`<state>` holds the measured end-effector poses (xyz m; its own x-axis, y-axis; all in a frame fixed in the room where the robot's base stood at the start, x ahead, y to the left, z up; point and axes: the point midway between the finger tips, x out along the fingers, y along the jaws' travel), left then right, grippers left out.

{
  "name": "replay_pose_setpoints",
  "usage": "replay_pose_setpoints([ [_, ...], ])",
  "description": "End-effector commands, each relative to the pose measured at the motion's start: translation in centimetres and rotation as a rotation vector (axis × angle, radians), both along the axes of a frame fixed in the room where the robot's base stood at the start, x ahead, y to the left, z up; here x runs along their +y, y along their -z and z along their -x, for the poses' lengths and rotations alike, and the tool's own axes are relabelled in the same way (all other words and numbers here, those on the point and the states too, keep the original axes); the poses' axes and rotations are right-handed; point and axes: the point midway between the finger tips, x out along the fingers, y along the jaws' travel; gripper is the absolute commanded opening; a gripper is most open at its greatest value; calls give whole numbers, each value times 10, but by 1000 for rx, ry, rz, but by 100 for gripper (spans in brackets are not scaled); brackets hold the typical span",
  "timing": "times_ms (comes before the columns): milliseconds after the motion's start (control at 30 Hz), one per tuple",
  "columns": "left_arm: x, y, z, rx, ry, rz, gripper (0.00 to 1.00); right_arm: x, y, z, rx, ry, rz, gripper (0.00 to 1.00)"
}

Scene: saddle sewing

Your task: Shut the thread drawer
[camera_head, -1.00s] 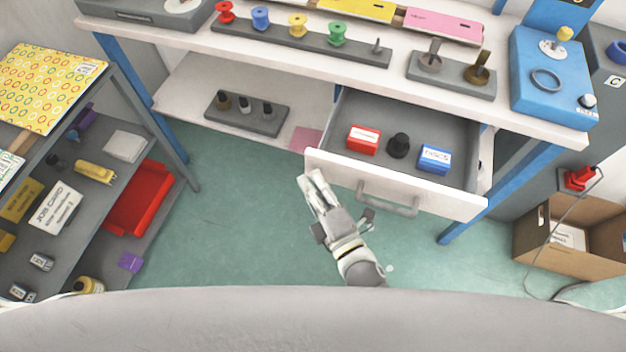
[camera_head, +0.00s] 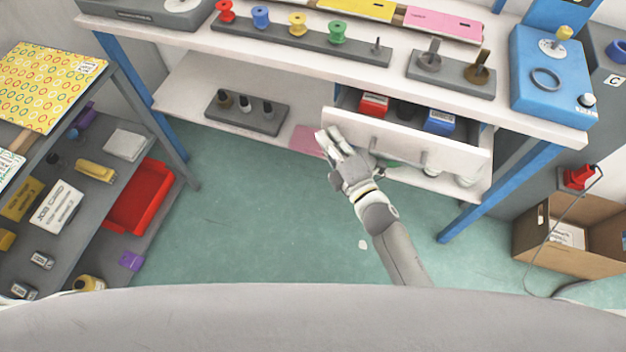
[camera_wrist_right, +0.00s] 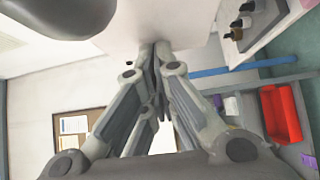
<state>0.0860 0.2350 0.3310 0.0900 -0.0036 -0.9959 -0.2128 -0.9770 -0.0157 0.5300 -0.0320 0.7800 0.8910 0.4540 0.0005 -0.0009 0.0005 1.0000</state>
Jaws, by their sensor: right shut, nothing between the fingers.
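The thread drawer (camera_head: 440,155) is under the white workbench top and stands partly open, with its white front and grey handle (camera_head: 397,160) toward me. Inside it show a red box (camera_head: 374,105), a dark object (camera_head: 405,110) and a blue box (camera_head: 439,122), each partly hidden by the drawer front. My right gripper (camera_head: 330,140) is shut and empty, with its fingertips at the left end of the drawer front. In the right wrist view my fingertips (camera_wrist_right: 160,48) meet close to a pale surface. My left gripper is not in view.
The bench top holds a rack of thread spools (camera_head: 300,38) and a blue machine (camera_head: 548,85). A lower shelf (camera_head: 190,85) carries a bottle rack (camera_head: 246,112). A grey shelf cart stands left, a cardboard box (camera_head: 570,240) right. The green floor between is mostly clear.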

Motion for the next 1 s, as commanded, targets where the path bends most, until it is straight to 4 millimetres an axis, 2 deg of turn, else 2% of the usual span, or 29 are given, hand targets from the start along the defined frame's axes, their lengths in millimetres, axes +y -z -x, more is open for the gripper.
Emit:
replay_pose_setpoints([
  [33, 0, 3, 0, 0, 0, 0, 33, -4, 0, -14, -4, 0, 4, 0],
  [200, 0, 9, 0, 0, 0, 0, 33, -16, 1, -49, -3, 1, 3, 0],
  [400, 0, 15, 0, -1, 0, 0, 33, -25, 2, -77, 0, 0, 1, 0],
  [600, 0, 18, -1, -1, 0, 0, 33, -30, 1, -91, 0, 0, 0, 0],
  [1000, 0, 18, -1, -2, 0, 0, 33, -32, -1, -96, -2, 4, -1, 0],
])
